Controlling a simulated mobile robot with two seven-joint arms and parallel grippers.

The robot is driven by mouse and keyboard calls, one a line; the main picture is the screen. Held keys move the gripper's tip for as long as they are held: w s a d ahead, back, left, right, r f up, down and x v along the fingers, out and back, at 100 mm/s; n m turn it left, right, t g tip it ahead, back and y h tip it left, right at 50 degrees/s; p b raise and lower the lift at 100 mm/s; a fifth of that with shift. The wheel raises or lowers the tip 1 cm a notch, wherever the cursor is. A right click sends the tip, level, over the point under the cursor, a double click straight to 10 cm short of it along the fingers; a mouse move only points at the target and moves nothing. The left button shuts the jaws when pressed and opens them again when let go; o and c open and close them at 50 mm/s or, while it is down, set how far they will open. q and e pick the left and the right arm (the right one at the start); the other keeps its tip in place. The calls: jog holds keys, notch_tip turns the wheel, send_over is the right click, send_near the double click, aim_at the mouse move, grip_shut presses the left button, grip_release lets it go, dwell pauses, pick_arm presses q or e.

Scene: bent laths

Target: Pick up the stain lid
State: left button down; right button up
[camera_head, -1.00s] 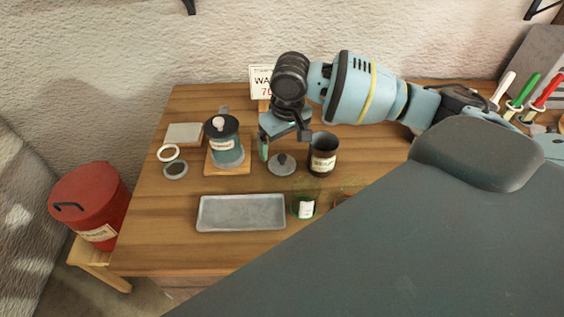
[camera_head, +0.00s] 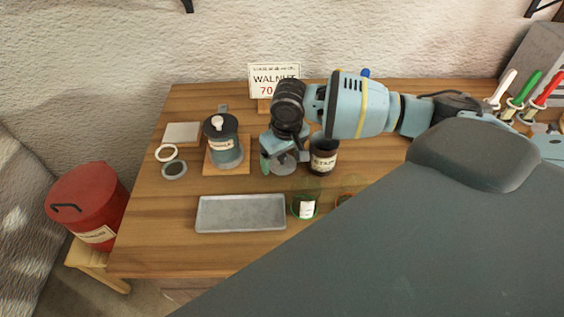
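The stain lid (camera_head: 284,169) is a small grey disc lying on the wooden bench, just left of the dark stain jar (camera_head: 323,158). My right gripper (camera_head: 284,160) is low over the lid, with one finger on its left side and the other on its right, toward the jar. The fingers look apart, and I cannot tell whether they touch the lid. The gripper hides the lid's knob and upper part. The stain jar stands upright with its label facing me. My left gripper is not in view.
A grey metal tray (camera_head: 241,228) lies in front. A lidded pot (camera_head: 222,139) stands on a wooden board to the left. A green glass (camera_head: 305,207) is near the tray's right end. A walnut sign (camera_head: 274,77) stands behind my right arm.

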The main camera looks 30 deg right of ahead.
aim_at(282, 156)
jog(key=c, duration=0.8)
jog(key=shift+r, duration=0.1)
jog(key=shift+r, duration=0.65)
notch_tip(282, 156, up, 2)
jog(key=shift+r, duration=0.15)
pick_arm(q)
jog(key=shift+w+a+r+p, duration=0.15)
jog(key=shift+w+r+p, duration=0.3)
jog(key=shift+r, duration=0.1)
pick_arm(e)
jog(key=s+a, duration=0.2)
jog(key=a, duration=0.3)
jog(key=s+a, duration=0.1)
jog(key=a, duration=0.4)
jog(key=s+a+r, duration=0.1)
jog(key=s+a, duration=0.1)
jog(key=a, duration=0.3)
jog(key=shift+s, duration=0.3)
jog(key=shift+r, duration=0.1)
